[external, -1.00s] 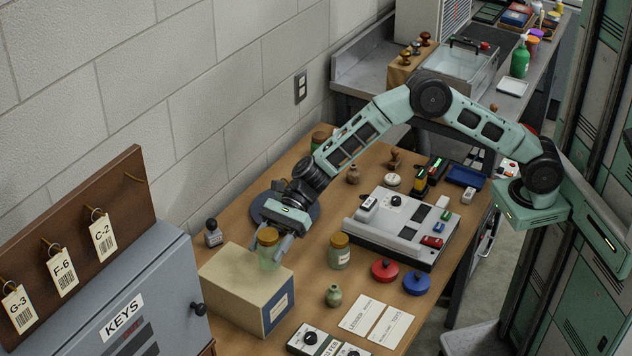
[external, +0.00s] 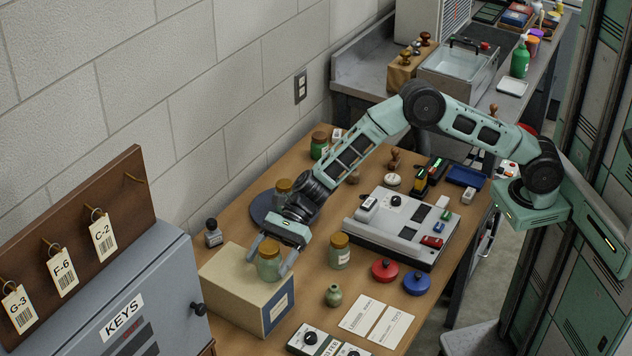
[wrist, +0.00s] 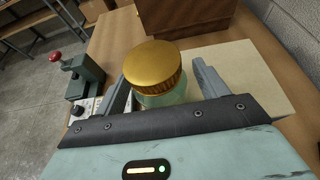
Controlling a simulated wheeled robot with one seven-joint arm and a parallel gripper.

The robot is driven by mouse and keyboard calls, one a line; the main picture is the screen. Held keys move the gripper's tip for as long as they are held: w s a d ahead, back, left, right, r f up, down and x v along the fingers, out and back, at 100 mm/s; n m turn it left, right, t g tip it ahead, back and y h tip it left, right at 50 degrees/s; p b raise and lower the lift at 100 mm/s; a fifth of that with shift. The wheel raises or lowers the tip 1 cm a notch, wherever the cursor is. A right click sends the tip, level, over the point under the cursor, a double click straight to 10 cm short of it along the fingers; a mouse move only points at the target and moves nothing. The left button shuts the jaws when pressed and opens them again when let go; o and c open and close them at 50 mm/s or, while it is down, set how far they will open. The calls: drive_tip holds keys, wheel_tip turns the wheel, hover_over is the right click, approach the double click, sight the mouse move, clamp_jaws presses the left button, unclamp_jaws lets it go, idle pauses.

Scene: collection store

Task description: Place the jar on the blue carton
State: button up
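The jar (external: 269,264), pale green glass with a gold lid, stands upright on top of the carton (external: 228,277), towards its right side. The carton has a beige top and front and a blue side with a pale label. My gripper (external: 272,257) is open, with one finger on each side of the jar. In the wrist view, the jar's gold lid (wrist: 153,66) is between the spread fingers with gaps beside it, and the beige carton top (wrist: 250,72) lies beneath. The jar's base is partly hidden by my gripper in the wrist view.
A similar gold-lidded jar (external: 339,253) stands right of the carton, with a small green vase (external: 333,295) nearer. A dark bottle (external: 213,234) stands behind the carton. The grey key cabinet (external: 150,300) is close on the left. A grey control console (external: 405,230) lies further right.

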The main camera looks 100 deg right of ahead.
drive_tip(key=shift+r, duration=0.2)
drive_tip(key=b+v, duration=0.1)
drive_tip(key=v, duration=1.1)
drive_tip(key=s+a+r+n+g+h, duration=0.1)
drive_tip(key=s+a+n+g, duration=0.8)
drive_tip(key=s+a+n, duration=1)
drive_tip(key=s+a+n+h, duration=0.1)
drive_tip(key=s+n+h, duration=0.3)
drive_tip(key=s, duration=1)
drive_tip(key=s+a+f+n+h, duration=0.1)
drive_tip(key=s+n+h, duration=0.3)
drive_tip(key=s+n, duration=0.7)
drive_tip(key=s+a, duration=0.1)
drive_tip(key=s, duration=0.3)
drive_tip(key=shift+s+f+n+g, duration=0.25)
drive_tip(key=shift+s+n+g, duration=0.05)
